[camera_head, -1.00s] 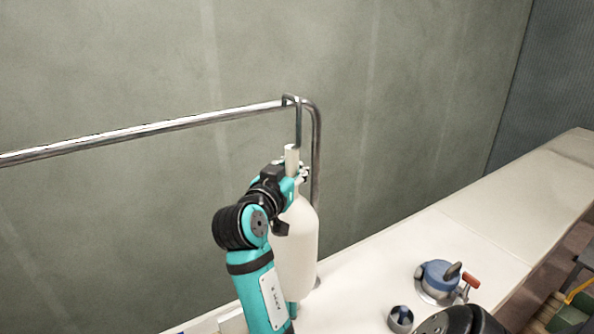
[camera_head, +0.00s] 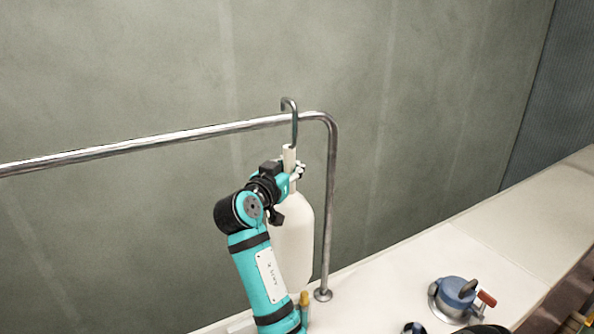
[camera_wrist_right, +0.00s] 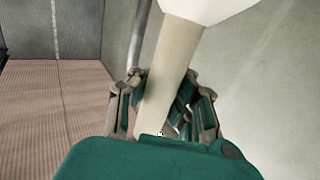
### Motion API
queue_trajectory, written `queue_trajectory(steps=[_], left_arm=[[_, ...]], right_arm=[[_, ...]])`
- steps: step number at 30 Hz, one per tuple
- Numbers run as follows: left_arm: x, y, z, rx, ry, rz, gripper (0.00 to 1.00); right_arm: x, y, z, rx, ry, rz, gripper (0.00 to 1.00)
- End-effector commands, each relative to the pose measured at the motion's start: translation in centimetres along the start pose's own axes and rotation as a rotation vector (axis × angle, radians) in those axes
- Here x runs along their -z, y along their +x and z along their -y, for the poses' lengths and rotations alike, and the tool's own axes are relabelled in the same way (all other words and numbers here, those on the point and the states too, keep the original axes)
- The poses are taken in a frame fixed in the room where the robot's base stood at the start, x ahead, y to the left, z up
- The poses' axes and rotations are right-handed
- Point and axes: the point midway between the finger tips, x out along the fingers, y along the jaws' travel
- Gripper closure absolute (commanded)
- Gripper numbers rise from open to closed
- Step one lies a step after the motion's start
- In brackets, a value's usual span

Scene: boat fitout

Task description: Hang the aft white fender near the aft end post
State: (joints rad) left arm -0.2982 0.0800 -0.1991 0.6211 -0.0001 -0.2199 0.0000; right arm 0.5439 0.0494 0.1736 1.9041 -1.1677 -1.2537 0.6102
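A white fender (camera_head: 292,245) hangs upright beside the aft end post (camera_head: 331,210), left of it in the head view. A grey metal hook (camera_head: 294,122) rises from the fender's neck. Its bend sits above the top rail (camera_head: 180,138), with a visible gap below it; whether its short tip is behind or in front of the rail is unclear. My right gripper (camera_head: 285,178) is shut on the pale neck, which passes between its fingers in the right wrist view (camera_wrist_right: 165,105). My arm covers part of the fender's left side. My left gripper is not in view.
The white deck ledge (camera_head: 400,280) runs along the wall (camera_head: 440,90). A blue-topped fitting with a red handle (camera_head: 458,295) stands on it at lower right. A small tan-topped object (camera_head: 305,299) is beside my arm near the post foot. The rail left of the hook is clear.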

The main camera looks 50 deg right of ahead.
Motion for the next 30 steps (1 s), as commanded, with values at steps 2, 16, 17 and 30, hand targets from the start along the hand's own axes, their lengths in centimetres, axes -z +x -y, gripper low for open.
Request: queue_trajectory(steps=[2, 16, 17, 30], left_arm=[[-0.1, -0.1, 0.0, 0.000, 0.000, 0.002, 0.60], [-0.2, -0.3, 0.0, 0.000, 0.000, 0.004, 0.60], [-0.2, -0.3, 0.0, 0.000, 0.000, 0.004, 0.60], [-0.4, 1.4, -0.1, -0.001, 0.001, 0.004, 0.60]], right_arm=[[0.2, 0.4, 0.5, 0.000, -0.001, -0.005, 1.00], [0.3, 2.5, 3.3, -0.001, 0.000, -0.004, 1.00], [0.3, 2.7, 3.5, -0.001, 0.000, -0.004, 1.00], [-1.4, 3.8, 5.0, 0.000, 0.002, -0.003, 1.00]])
